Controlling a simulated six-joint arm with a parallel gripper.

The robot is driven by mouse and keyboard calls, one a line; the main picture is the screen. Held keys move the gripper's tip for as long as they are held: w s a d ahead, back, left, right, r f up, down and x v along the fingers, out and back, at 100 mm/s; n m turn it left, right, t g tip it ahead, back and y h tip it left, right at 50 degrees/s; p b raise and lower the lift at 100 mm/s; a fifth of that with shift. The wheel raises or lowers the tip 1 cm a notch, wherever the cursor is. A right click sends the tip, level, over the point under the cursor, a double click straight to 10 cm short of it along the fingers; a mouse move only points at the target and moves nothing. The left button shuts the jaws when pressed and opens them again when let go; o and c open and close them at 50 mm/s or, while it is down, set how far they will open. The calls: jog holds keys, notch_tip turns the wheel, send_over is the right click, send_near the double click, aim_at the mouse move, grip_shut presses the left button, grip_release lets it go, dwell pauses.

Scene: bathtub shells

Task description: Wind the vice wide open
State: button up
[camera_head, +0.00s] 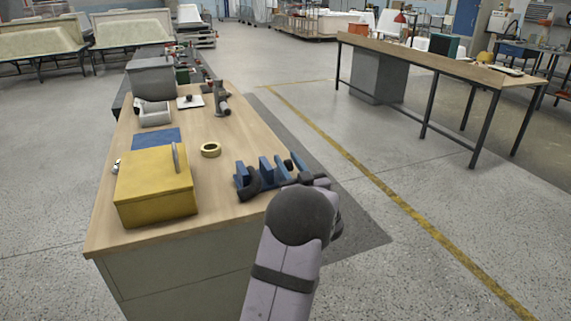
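The blue vice (266,173) sits at the right edge of the wooden workbench, with several upright blue plates along its length. Dark round parts show at its left end. Gaps show between its plates, but which are the jaws and how far apart they stand is too small to tell. My arm reaches up from the bottom of the view to the vice's right end. My gripper (316,181) is mostly hidden behind my own dark wrist. Dark parts show there, close against the vice's right end. Whether the fingers touch or hold its handle cannot be seen.
A yellow box (155,188) stands at the bench's near left. A tape roll (210,149) and a blue sheet (157,139) lie behind it. A grey bin (152,78) and small tools stand farther back. The floor right of the bench is clear up to another long table (440,60).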

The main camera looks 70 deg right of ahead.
aim_at(291, 165)
jog(key=shift+s+d, duration=0.15)
jog(key=shift+s, duration=0.05)
jog(key=shift+w, duration=0.1)
jog(key=shift+a, duration=0.2)
jog(key=shift+s+a+f, duration=0.1)
jog(key=shift+s+a, duration=0.1)
jog(key=shift+s, duration=0.05)
jog(key=b+v, duration=0.1)
jog(key=v, duration=0.5)
jog(key=shift+s+a, duration=0.2)
